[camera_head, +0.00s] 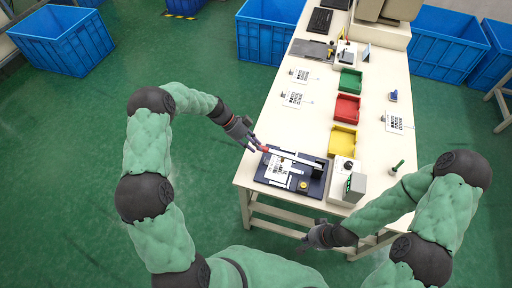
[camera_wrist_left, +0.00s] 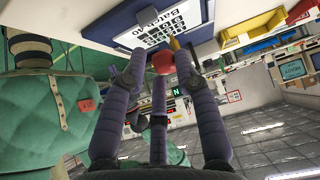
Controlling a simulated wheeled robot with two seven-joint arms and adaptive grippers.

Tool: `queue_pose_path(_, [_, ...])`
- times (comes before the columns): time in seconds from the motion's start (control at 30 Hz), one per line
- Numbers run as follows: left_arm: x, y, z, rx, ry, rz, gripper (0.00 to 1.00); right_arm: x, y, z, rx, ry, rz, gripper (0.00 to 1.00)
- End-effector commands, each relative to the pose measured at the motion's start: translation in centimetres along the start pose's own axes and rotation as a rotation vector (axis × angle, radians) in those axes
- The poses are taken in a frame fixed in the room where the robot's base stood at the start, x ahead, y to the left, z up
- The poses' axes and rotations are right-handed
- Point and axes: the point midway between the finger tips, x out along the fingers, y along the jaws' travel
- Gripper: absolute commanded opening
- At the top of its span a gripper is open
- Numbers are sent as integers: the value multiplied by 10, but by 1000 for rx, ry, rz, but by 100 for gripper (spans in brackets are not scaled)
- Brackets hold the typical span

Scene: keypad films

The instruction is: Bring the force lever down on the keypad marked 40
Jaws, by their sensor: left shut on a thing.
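The force lever (camera_head: 291,156) is a pale bar with a red handle, lying across a dark press base (camera_head: 262,176) at the table's near end. My left gripper (camera_head: 257,146) is shut on the lever's red handle, which also shows between the fingers in the left wrist view (camera_wrist_left: 163,62). A white keypad film (camera_head: 275,170) with black keys lies on the base under the lever. In the left wrist view the keypad (camera_wrist_left: 155,30) reads "Batch" with a number like 40. Whether the lever touches it is unclear. My right gripper (camera_head: 320,236) hangs off the table's near edge, its fingers too small to judge.
A grey box with a green display (camera_head: 355,187) stands right of the base. Yellow (camera_head: 343,141), red (camera_head: 347,107) and green (camera_head: 350,80) trays line the table. More keypad films (camera_head: 292,98) lie farther back. Blue crates (camera_head: 266,40) stand on the floor.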

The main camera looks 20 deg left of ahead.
Motion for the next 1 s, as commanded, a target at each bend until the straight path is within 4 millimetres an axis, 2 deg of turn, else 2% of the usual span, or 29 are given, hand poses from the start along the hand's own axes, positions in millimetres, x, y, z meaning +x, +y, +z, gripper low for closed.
queue_pose_path(0.03, [0, -10, 8, 1, 6, -29, 0, 11, 4, 0, 0, 0, 0, 0])
queue_pose_path(0.3, [9, -10, 18, 1, 69, -28, 0, 32, 11, -1, 0, 0, 0, 0])
queue_pose_path(0.97, [13, -9, 21, -1, 97, -24, 0, 38, 14, -2, 0, 0, 0, 0])
queue_pose_path(1.0, [13, -9, 21, -1, 97, -24, 39, 38, 14, -2, 0, 0, 0, 0])
